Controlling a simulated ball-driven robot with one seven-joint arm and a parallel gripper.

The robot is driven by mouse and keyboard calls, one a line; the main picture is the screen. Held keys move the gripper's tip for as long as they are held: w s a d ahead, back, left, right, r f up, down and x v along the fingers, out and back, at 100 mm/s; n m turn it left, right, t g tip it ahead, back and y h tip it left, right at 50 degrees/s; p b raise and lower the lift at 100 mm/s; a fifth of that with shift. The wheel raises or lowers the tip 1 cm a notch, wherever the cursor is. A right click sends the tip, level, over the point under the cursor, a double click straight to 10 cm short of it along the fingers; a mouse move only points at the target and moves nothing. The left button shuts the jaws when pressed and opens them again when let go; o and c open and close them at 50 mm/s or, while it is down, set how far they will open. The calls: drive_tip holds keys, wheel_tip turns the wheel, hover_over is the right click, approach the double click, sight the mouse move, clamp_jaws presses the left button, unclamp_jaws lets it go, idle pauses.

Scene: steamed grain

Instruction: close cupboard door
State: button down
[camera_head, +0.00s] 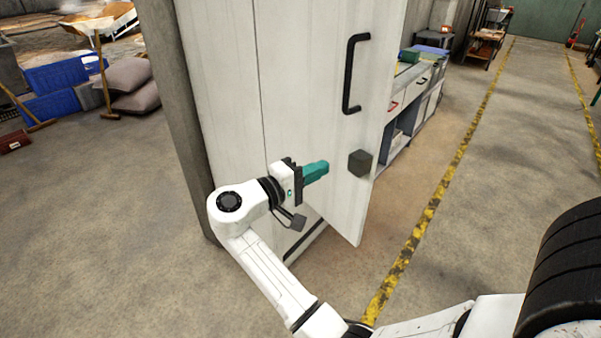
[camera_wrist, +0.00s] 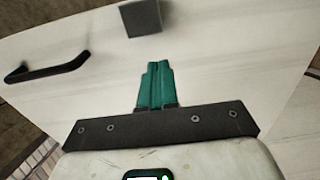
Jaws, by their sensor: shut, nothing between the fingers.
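The white cupboard door (camera_head: 310,70) stands partly open in the head view, its free edge swung out to the right. It has a black bar handle (camera_head: 347,75) high up and a dark square block (camera_head: 360,163) below. My gripper (camera_head: 325,168), with teal fingers, is shut and empty in front of the door, left of the block. In the wrist view the fingers (camera_wrist: 157,68) point at the white door face (camera_wrist: 220,60); the block (camera_wrist: 141,18) and the handle (camera_wrist: 47,66) lie ahead. I cannot tell if the fingertips touch the door.
A workbench (camera_head: 410,95) with drawers stands behind the door to the right. A yellow floor line (camera_head: 440,185) runs along the right. Blue crates (camera_head: 62,85) and sacks (camera_head: 130,85) lie at the far left.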

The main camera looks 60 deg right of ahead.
sight(339, 160)
drive_tip(key=p+x, duration=0.1)
drive_tip(key=x, duration=0.5)
drive_tip(key=shift+s+d+p, duration=0.1)
drive_tip(key=shift+d+p, duration=0.2)
drive_tip(key=shift+p, duration=0.05)
